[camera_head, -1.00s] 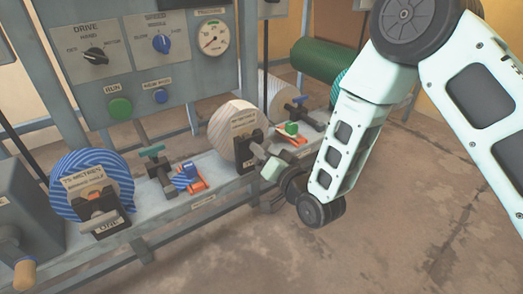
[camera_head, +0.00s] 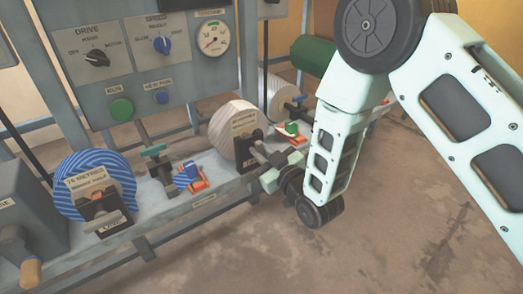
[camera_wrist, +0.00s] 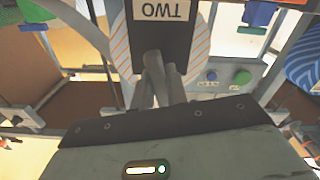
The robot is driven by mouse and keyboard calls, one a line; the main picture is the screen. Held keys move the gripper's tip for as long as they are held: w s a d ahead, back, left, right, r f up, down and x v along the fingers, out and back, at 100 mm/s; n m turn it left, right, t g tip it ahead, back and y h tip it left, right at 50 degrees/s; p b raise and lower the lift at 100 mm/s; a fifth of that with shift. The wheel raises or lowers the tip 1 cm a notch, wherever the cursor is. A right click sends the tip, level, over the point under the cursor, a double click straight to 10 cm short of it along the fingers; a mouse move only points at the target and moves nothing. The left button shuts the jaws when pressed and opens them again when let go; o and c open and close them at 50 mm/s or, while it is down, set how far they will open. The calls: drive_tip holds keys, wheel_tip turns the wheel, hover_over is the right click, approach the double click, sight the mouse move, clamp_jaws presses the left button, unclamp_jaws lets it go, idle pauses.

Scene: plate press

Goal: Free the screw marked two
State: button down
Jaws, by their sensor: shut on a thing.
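The dark bracket marked two (camera_head: 249,158) stands in front of the orange-striped roll (camera_head: 231,125) on the grey rail. In the wrist view its TWO label (camera_wrist: 177,11) shows upside down on a black face (camera_wrist: 165,36). My gripper (camera_head: 262,155) reaches the front of this bracket from the right. In the wrist view its grey fingers (camera_wrist: 158,75) are close together just in front of the black face, shut on the screw marked two. The screw itself is mostly hidden by the fingers.
A blue-striped roll (camera_head: 80,185) with a bracket marked one (camera_head: 103,212) stands at left. A control panel (camera_head: 150,60) stands behind. The floor at right is clear.

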drive_tip(key=n, duration=0.4)
drive_tip(key=shift+n+p, duration=0.3)
drive_tip(key=shift+p, duration=0.1)
drive_tip(key=shift+n+p, duration=0.35)
drive_tip(key=shift+n, duration=1.15)
drive_tip(key=shift+f, duration=0.1)
drive_tip(key=c, duration=1.4)
unclamp_jaws()
drive_tip(key=shift+s+d, duration=0.1)
